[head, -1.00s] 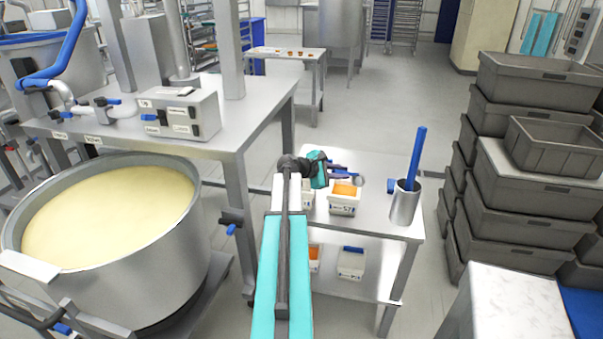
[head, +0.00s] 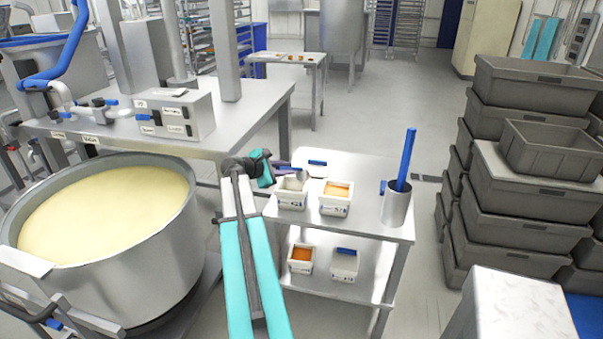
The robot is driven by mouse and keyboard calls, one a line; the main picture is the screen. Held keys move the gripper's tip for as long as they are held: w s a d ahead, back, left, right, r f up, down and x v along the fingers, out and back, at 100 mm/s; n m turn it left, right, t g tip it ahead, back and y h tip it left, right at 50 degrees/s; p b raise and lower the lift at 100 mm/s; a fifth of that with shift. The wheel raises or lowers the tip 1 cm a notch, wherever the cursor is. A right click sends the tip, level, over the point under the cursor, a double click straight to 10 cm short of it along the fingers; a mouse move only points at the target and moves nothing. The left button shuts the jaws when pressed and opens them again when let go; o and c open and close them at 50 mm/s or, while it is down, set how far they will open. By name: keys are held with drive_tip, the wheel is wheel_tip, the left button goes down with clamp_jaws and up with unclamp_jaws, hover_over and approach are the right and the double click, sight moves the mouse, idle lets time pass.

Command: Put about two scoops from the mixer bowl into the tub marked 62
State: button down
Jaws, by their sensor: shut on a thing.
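The mixer bowl (head: 185,240), a large steel vessel on the left, holds a smooth pale yellow mass (head: 105,212). My gripper (head: 274,168) is over the back left of the steel cart, shut on a scoop (head: 299,177) with a dark blue-purple handle. The scoop's head is at or just above the back of the left white tub (head: 291,200); its contents are hard to see. To the right, a second white tub (head: 335,208) shows orange contents. Both tubs carry labels with numbers too small to read now, so I cannot tell which is 62.
The cart's lower shelf holds a tub with orange contents (head: 300,262) and a white tub with a blue item (head: 344,266). A steel cup (head: 396,208) with a blue-handled tool stands at the cart's right. Grey crates (head: 530,190) are stacked on the right. A steel table (head: 215,125) stands behind the bowl.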

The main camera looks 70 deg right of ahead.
drive_tip(key=w+a+r+n+t+b, duration=0.25)
drive_tip(key=w+a+n+t, duration=0.6)
drive_tip(key=w+a, duration=2.35)
drive_tip(key=w+a+r+n+t+y, duration=0.2)
drive_tip(key=w+a+n+t+y, duration=0.1)
drive_tip(key=a, duration=1.1)
drive_tip(key=w+a+r+n+t+y, duration=0.2)
drive_tip(key=w+a+n+t+y, duration=0.1)
drive_tip(key=a, duration=1.1)
drive_tip(key=w+a+r+n+t+y+b, duration=0.1)
drive_tip(key=w+a+r+n+t+y, duration=0.2)
drive_tip(key=a, duration=1.1)
drive_tip(key=shift+w+n+y, duration=1.1)
drive_tip(key=shift+n+y, duration=0.4)
drive_tip(key=shift+n, duration=0.85)
drive_tip(key=shift+a+r, duration=0.1)
drive_tip(key=shift+s, duration=0.15)
